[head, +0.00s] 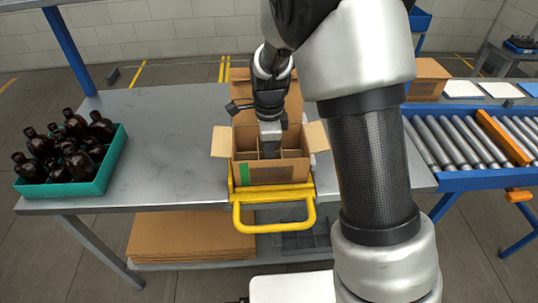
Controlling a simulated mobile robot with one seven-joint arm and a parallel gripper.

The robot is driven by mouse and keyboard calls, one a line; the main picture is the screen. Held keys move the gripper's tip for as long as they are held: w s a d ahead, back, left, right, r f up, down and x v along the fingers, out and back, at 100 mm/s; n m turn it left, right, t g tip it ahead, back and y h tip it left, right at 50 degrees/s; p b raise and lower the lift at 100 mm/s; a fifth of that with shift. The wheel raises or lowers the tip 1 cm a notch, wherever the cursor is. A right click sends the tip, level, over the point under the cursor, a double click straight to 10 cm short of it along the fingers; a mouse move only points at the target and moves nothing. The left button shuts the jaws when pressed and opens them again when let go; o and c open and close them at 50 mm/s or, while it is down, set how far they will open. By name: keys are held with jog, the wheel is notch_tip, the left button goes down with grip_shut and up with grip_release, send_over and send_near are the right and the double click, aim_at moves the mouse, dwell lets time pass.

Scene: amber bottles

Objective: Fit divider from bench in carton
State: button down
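An open cardboard carton (272,171) stands at the front edge of the grey metal bench (165,135), with its flaps folded outward. A green mark shows on its front left. Brown cardboard edges that look like the divider (250,147) show inside the carton opening. How deep and how level it sits I cannot tell. My gripper (270,139) points down over the middle of the carton, its tip at or just inside the opening. The fingertips are too small and partly hidden, so I cannot tell whether they are shut on the divider.
A yellow frame (275,227) surrounds the carton's base and juts out in front. A teal crate (103,176) of amber bottles (76,165) stands at the left. A roller conveyor (450,148) is at the right. Flat cardboard (190,235) lies below. The bench between crate and carton is clear.

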jog(key=c, duration=1.9)
grip_release()
jog(key=shift+c, duration=0.2)
jog(key=shift+r, duration=0.1)
notch_tip(320, 180, up, 17)
jog(key=p, duration=0.2)
jog(key=shift+r+p, duration=0.15)
jog(key=shift+p, duration=0.2)
jog(key=s+d+r+n+t+p, duration=0.2)
jog(key=s+d+r+n+p, duration=0.3)
jog(key=s+r+n, duration=0.4)
jog(key=s+d+r+n+t+p, duration=0.3)
jog(key=s+d+r+n+p, duration=0.2)
jog(key=s+r+n, duration=0.3)
jog(key=s+n, duration=0.1)
jog(key=s, duration=0.3)
jog(key=shift+r+t, duration=0.3)
jog(key=shift+r, duration=0.05)
